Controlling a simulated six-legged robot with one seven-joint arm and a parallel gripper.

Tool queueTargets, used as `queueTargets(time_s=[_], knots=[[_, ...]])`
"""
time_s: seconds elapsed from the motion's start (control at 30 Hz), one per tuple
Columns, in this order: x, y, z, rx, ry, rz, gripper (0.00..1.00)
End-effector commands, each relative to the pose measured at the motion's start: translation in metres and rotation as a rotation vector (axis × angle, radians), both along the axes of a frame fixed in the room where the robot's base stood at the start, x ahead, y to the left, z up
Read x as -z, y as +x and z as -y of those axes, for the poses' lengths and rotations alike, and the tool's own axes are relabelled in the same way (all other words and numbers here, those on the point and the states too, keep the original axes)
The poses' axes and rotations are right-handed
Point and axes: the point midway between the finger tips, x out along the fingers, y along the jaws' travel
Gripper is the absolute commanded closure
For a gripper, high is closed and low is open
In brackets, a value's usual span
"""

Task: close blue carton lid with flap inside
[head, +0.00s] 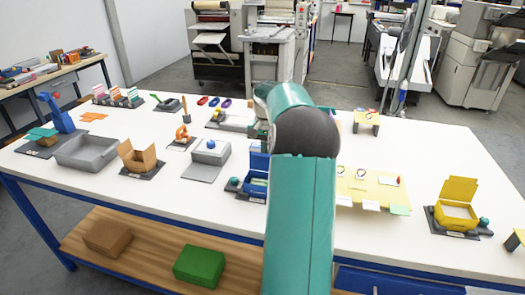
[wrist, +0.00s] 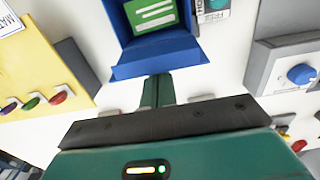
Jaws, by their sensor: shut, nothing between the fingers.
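The blue carton (head: 256,186) stands on the white table, partly hidden behind my arm in the head view. Its lid (head: 259,162) is raised at the far side. In the wrist view the carton (wrist: 125,25) is open at the top edge, with a green, white-striped item (wrist: 153,14) inside. The blue lid (wrist: 158,58) spreads towards my gripper, with a folded strip along its near edge. My gripper (wrist: 157,90) is shut and empty, its fingertips close to that edge. Contact cannot be told. The fingers are hidden in the head view.
A yellow board (head: 370,189) lies right of the carton, and a grey box with a blue knob (head: 210,150) stands to its left. A yellow carton (head: 456,209) with its lid up is farther right. A brown open carton (head: 137,157) and grey tray (head: 88,152) stand left.

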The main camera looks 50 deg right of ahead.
Motion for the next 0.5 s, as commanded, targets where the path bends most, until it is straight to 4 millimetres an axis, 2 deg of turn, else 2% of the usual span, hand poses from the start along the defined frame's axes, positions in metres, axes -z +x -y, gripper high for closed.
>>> queueTargets(time_s=[0.5], knots=[[-0.001, -0.007, -0.017, -0.001, 0.0, 0.0, 1.0]])
